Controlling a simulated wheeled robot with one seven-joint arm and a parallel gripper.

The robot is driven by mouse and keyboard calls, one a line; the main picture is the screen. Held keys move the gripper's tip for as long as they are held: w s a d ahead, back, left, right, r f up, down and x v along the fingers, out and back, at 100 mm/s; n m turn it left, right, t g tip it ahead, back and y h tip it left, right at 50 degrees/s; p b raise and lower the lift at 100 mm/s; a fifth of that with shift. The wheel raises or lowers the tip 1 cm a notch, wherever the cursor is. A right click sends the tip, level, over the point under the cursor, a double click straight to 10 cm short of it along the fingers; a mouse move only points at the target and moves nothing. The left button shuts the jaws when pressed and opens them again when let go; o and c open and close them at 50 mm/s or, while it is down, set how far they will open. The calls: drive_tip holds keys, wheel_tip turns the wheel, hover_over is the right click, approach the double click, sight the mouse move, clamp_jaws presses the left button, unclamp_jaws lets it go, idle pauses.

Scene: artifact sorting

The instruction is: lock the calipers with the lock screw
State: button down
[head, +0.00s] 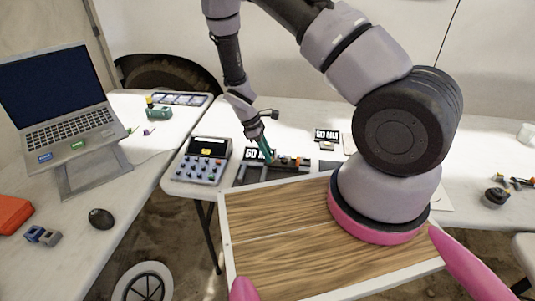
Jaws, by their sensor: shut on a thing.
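The calipers (291,161) appear to be the dark, bar-like thing with small orange and dark parts, lying on a dark mat (246,174) on the far white table. My gripper (268,157), with teal fingers, reaches down from above to the left end of this bar. It is shut on a part there. The fingers cover that part, and the lock screw is too small to make out.
A grey box with blue knobs and a display (203,161) stands left of the mat. A small sign with an item before it (327,138) is behind right. A laptop (60,115) and mouse (101,218) are on the left table. My arm rises over the table.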

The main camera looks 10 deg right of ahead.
drive_tip(key=m, duration=0.2)
drive_tip(key=m+g+y, duration=0.1)
drive_tip(key=m, duration=0.2)
drive_tip(key=shift+w+d+m+g, duration=0.2)
drive_tip(key=shift+w+m+g, duration=0.1)
drive_tip(key=m+y, duration=0.1)
drive_tip(key=m, duration=0.1)
drive_tip(key=m+y, duration=0.1)
drive_tip(key=m, duration=0.1)
drive_tip(key=m+g, duration=0.1)
drive_tip(key=m, duration=0.1)
drive_tip(key=shift+w+d+y, duration=0.1)
drive_tip(key=shift+d+y, duration=0.2)
drive_tip(key=shift+y, duration=0.1)
drive_tip(key=m, duration=0.2)
drive_tip(key=m+y, duration=0.1)
drive_tip(key=m, duration=0.1)
drive_tip(key=m+y, duration=0.1)
drive_tip(key=m, duration=0.1)
drive_tip(key=shift+d, duration=0.25)
drive_tip(key=m, duration=0.2)
drive_tip(key=m+t+y, duration=0.1)
drive_tip(key=m, duration=0.2)
drive_tip(key=shift+s+d+y, duration=0.2)
drive_tip(key=shift+y, duration=0.1)
drive_tip(key=shift+m+t, duration=0.3)
drive_tip(key=c, duration=0.7)
unclamp_jaws()
